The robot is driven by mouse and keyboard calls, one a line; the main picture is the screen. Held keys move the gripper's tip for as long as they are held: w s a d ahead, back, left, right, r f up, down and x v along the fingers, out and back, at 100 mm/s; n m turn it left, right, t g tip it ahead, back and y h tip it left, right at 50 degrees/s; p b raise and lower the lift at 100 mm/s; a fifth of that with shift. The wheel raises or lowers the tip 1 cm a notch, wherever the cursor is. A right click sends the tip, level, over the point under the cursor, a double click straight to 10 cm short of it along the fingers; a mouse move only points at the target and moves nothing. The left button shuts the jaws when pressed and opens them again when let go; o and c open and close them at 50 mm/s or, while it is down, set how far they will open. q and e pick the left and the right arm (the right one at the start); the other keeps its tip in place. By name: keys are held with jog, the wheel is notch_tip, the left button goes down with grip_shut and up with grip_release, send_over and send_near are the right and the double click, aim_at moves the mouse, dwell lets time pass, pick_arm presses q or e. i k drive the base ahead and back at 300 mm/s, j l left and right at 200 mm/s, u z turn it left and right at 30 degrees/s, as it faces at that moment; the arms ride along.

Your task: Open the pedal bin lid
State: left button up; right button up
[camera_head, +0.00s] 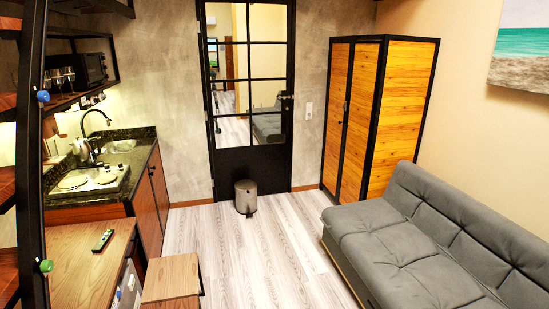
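The pedal bin (246,197) is a small grey metallic cylinder. It stands upright on the wooden floor just in front of the black framed glass door, near the middle of the head view. Its top looks closed, though it is too small to make out the lid and pedal clearly. Neither of my grippers is in view.
Pale plank floor (262,255) is clear up to the bin. A wooden stool (173,276) and desk (85,262) stand at the left, by the kitchen counter (130,165). A grey sofa (405,245) and wooden wardrobe (398,105) line the right. Stairs (30,130) edge the left.

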aim_at(247, 185)
jog(key=i, duration=4.5)
